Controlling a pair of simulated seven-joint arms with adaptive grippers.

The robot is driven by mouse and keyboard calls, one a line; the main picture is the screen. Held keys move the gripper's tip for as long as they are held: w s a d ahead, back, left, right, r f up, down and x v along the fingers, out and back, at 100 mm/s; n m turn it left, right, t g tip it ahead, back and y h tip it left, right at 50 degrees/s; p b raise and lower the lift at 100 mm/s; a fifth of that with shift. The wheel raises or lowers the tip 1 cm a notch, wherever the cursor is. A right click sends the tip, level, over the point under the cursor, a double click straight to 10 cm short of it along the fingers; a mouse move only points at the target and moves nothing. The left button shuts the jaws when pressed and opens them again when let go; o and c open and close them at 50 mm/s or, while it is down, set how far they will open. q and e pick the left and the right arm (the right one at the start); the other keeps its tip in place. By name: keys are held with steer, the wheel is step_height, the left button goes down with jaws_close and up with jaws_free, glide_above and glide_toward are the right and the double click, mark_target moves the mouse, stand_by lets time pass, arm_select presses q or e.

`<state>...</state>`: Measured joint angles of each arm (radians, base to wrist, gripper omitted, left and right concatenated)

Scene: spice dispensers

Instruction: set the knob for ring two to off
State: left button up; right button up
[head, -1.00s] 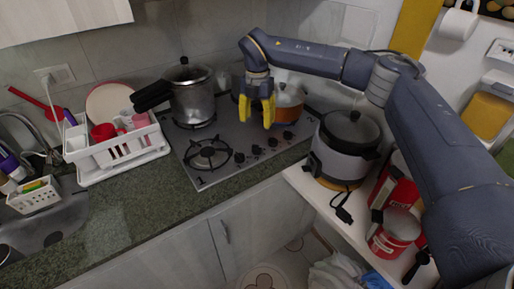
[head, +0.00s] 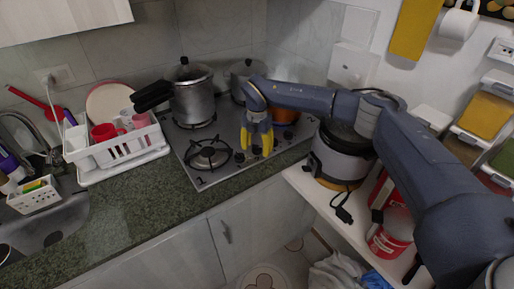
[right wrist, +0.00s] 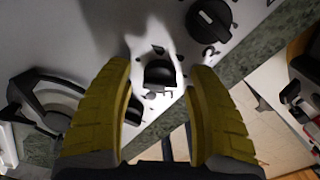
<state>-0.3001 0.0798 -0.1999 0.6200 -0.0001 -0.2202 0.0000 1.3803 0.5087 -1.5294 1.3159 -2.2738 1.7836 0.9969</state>
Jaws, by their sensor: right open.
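The stove (head: 190,152) has a row of black knobs along its front right edge. My right gripper (head: 257,149), with yellow fingers, is open and points down over the middle of this row. In the right wrist view, one black knob (right wrist: 159,73) shows between the open fingertips (right wrist: 158,68), with markings beside it. I cannot tell whether the fingers touch it. Another knob (right wrist: 209,20) is fully visible beyond the right finger. A third is partly hidden by the left finger. I cannot read which knob belongs to ring two. My left gripper is not in view.
A burner (head: 208,154) is left of the gripper. A rice cooker (head: 338,158) stands to the right under my arm. A white dish rack (head: 128,150) is at the left.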

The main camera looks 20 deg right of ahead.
steer(key=shift+c, duration=0.3)
jaws_close()
stand_by(0.3)
